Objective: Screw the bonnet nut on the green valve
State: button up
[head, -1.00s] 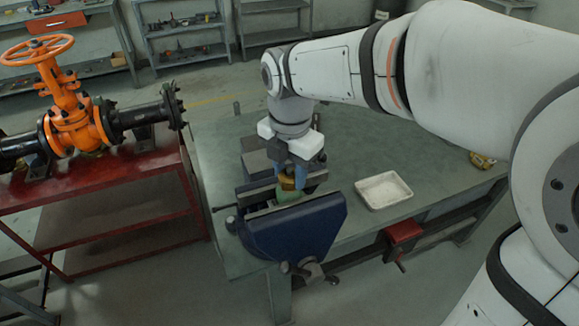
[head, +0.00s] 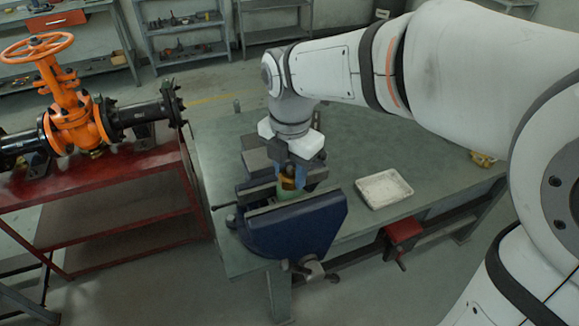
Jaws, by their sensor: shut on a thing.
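The green valve (head: 285,195) sits between the jaws of the blue bench vise (head: 300,225), mostly hidden by the vise and my gripper. The brass-coloured bonnet nut (head: 289,182) is at the top of the green valve, between my fingers. My gripper (head: 291,175) points down from above and its blue-tipped fingers are shut on the nut. Whether the nut's threads are engaged in the valve cannot be seen.
A white tray (head: 384,189) lies on the green workbench (head: 350,145) right of the vise. A yellow object (head: 482,159) lies at the bench's right edge. A large orange gate valve (head: 72,120) with black pipes stands on a red table (head: 100,188) at left.

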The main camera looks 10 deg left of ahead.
jog(key=o, duration=1.1)
jog(key=shift+r, duration=0.15)
jog(key=shift+r+p, duration=2.75)
jog(key=shift+r, duration=0.6)
